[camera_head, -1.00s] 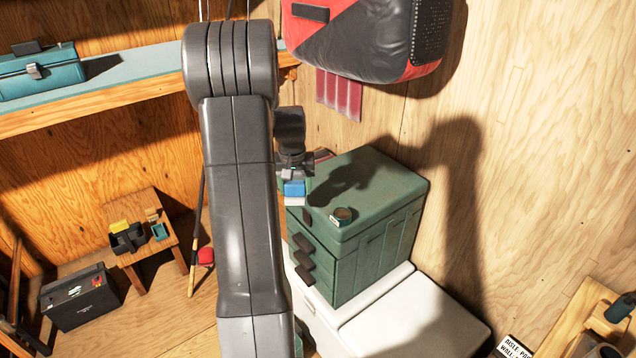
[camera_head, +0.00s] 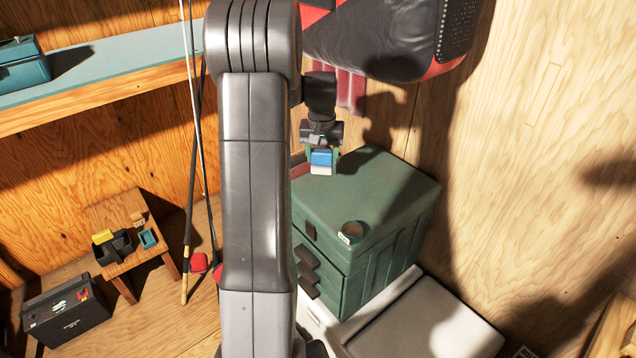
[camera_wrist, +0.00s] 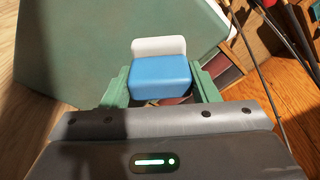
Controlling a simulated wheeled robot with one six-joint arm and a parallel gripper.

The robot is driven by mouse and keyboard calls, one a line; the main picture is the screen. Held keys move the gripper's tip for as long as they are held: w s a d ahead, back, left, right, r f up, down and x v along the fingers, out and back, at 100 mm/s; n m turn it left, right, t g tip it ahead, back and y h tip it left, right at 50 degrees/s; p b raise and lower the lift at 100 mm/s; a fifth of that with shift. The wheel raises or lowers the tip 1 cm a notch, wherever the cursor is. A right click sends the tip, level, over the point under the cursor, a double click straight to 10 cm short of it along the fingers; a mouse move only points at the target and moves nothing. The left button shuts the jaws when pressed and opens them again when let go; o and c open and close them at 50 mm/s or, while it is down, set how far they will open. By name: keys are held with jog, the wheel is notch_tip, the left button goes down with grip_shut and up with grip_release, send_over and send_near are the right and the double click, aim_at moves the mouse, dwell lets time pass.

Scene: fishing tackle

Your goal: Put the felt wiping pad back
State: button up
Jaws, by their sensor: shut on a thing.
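The felt wiping pad (camera_head: 321,158) looks like a blue block with a white layer on one side. My gripper (camera_head: 321,163) is shut on it and holds it in the air above the back left part of the green drawer chest's top (camera_head: 375,195). In the wrist view the pad (camera_wrist: 160,78) sits between my green fingers (camera_wrist: 160,92), its white side away from the wrist. The chest's green surface (camera_wrist: 85,40) shows beyond it. The pad's underside is hidden.
A small round tin (camera_head: 352,231) stands on the chest near its front edge. A red and black bag (camera_head: 390,40) hangs above. Rods (camera_head: 188,150) lean at the left. A low wooden stool (camera_head: 125,255) holds small items. The chest top right of the tin is clear.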

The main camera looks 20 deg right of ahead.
aim_at(322, 169)
notch_tip(322, 169, down, 9)
jog(key=shift+s+r+p, duration=0.1)
jog(key=shift+s+p, duration=0.05)
jog(key=shift+p, duration=0.5)
jog(key=shift+f, duration=0.25)
jog(key=o, duration=1)
jog(key=shift+o, duration=0.2)
jog(key=shift+r, duration=0.1)
jog(key=r, duration=0.4)
jog(key=s+r+b, duration=0.1)
jog(key=r, duration=0.7)
jog(key=shift+s+a, duration=0.35)
jog(key=shift+a, duration=0.05)
